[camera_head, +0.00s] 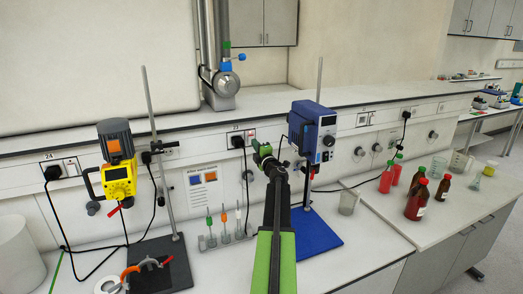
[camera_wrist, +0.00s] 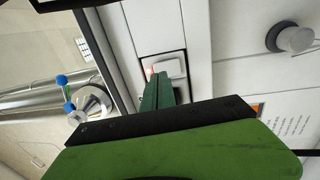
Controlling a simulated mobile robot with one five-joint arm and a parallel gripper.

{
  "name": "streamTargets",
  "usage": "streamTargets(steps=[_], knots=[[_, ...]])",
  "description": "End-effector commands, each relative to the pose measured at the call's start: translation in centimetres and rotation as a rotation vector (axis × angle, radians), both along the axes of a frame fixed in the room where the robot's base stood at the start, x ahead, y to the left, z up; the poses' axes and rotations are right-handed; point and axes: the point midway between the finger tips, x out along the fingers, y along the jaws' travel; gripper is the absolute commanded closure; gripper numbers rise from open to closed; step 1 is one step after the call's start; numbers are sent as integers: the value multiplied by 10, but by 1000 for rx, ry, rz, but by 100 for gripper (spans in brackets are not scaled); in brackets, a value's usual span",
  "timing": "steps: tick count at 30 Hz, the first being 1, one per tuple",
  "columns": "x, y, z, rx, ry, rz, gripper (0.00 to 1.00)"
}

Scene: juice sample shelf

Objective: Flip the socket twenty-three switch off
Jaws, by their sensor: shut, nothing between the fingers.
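The socket twenty-three unit (camera_head: 243,138) is on the wall rail in the head view, with a black plug (camera_head: 237,142) in it. Its small white switch (camera_head: 251,133) is to the right of the plug. In the wrist view, a white rocker switch (camera_wrist: 170,68) with a small reddish mark lies right at the tips of my shut green fingers (camera_wrist: 157,78). The fingers cover part of its surround. I cannot tell whether they touch it, or its rocker position.
A blue-and-grey stirrer (camera_head: 312,130) on a stand is close right of my gripper. A yellow stirrer (camera_head: 119,180) stands at left by socket 24 (camera_head: 60,168). Sample tubes (camera_head: 225,224) stand below. Red and brown bottles (camera_head: 417,199) are at right.

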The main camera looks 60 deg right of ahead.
Motion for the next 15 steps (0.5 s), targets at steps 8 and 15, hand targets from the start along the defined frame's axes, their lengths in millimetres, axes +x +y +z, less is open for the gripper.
streamTargets(steps=[8, 15], knots=[[18, -13, 3, 0, 0, 1, 100], [18, -13, 3, 0, 0, 1, 100]])
